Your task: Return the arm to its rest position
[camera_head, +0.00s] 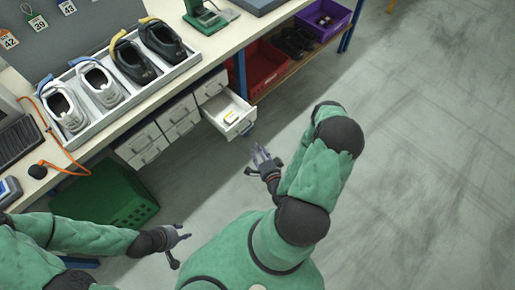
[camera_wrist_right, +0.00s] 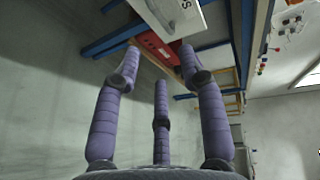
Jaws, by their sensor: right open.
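My right arm is bent on the right of the head view. Its gripper (camera_head: 262,164) hangs over the floor just below the open drawer, fingers spread and nothing between them. In the right wrist view the three purple fingers (camera_wrist_right: 160,85) stand apart and empty. My left gripper (camera_head: 182,248) is low over the floor at the bottom, left of my body. Its fingers are apart and hold nothing visible.
A drawer (camera_head: 214,121) stands open, with a small white and yellow item (camera_head: 231,117) inside. A shoe tray (camera_head: 178,70) lies on the bench. A green crate (camera_head: 108,198) stands beneath it, and red (camera_head: 262,68) and purple (camera_head: 343,14) bins sit under the bench. Floor at right is clear.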

